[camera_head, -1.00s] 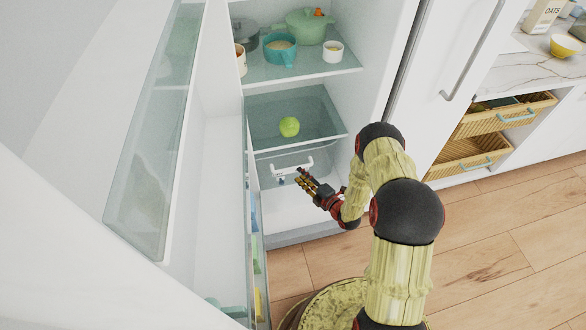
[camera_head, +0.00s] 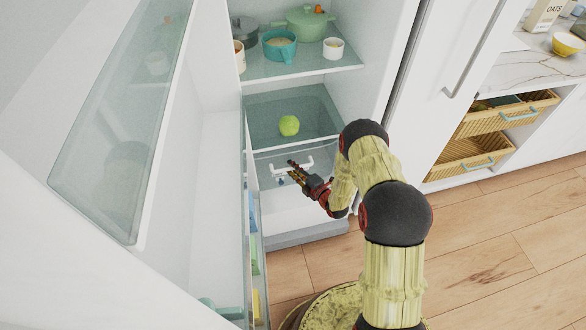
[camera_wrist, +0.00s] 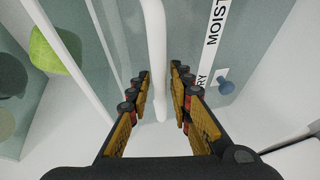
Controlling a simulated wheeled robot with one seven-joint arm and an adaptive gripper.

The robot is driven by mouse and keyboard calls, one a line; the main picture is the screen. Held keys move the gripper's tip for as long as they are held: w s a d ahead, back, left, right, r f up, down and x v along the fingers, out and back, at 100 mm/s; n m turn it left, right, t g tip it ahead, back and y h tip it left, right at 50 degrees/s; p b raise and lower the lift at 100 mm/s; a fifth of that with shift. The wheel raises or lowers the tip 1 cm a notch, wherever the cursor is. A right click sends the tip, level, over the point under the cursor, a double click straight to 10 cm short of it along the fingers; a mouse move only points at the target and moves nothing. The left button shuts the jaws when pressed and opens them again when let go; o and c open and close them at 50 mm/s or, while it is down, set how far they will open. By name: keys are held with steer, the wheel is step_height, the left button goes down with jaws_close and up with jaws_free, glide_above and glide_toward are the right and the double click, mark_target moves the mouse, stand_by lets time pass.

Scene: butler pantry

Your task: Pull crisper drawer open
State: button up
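The clear crisper drawer (camera_head: 268,156) sits low in the open fridge, under a glass shelf. Its white bar handle (camera_head: 277,170) is partly hidden by my gripper (camera_head: 292,172). In the wrist view, the handle (camera_wrist: 155,40) runs between the two fingers of my gripper (camera_wrist: 161,72). The fingers are apart, one on each side of the bar, with a visible gap on the right side. The left finger is close to the bar; I cannot tell whether it touches. A blue slider knob (camera_wrist: 226,87) and lettering are on the drawer front. The drawer looks pushed in.
Pots and cups stand on the upper shelf (camera_head: 300,68). The fridge door (camera_head: 205,150) stands open on the left. Wooden floor (camera_head: 480,240) is clear on the right.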

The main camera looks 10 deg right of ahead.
jaws_close()
steer(key=shift+s, duration=0.1)
stand_by(0.5)
